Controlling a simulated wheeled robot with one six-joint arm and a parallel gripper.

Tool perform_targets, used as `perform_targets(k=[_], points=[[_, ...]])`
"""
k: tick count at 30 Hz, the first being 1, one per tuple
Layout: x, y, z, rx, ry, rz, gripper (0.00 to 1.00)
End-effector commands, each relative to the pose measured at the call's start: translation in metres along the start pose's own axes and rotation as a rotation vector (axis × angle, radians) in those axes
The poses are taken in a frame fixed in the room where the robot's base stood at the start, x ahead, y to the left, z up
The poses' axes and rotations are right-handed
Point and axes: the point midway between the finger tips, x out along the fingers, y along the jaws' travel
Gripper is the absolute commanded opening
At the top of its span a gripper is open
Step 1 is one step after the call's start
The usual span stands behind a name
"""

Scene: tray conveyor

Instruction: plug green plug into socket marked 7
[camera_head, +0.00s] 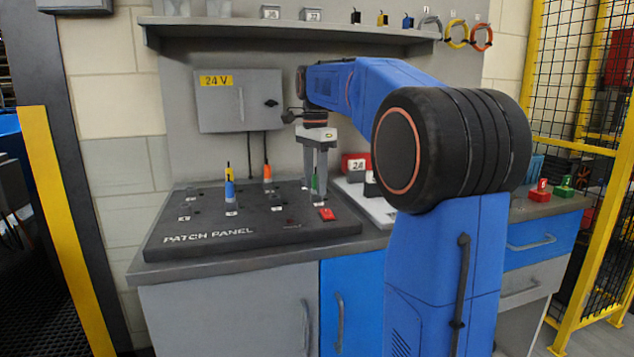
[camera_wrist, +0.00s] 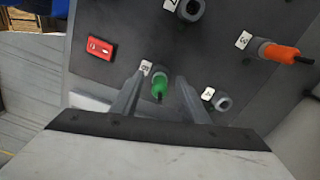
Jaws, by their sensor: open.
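The green plug (camera_wrist: 158,86) stands between the two fingers of my gripper (camera_wrist: 159,79) in the wrist view. The fingers are open, with a gap seen on each side of the plug. In the head view the green plug (camera_head: 314,185) shows at the right of the black patch panel (camera_head: 190,253), under my gripper (camera_head: 316,178). A small white label beside its socket reads 6 or 8; I cannot tell which. Labels 3 and 4 show by neighbouring sockets in the wrist view.
An orange plug (camera_head: 267,173) and a blue plug (camera_head: 230,190) stand in the panel. A grey 24 V box (camera_head: 240,100) hangs behind, and a shelf (camera_head: 290,30) runs above.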

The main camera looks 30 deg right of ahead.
Motion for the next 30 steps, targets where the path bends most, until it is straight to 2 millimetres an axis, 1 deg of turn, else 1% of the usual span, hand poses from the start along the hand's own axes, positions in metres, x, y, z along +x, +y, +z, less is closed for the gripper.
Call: perform_targets(k=[5,6,8,9,10,17,30], points=[[0.000,0.000,0.000,0.000,0.000,0.000,0.41],[0.000,0.000,0.000,0.000,0.000,0.000,0.31],[0.000,0.000,0.000,0.000,0.000,0.000,0.17],[0.000,0.000,0.000,0.000,0.000,0.000,0.07],[0.000,0.000,0.000,0.000,0.000,0.000,0.00],[-0.001,0.000,0.000,0.000,0.000,-0.001,0.00],[-0.011,0.000,0.000,0.000,0.000,0.000,0.00]])
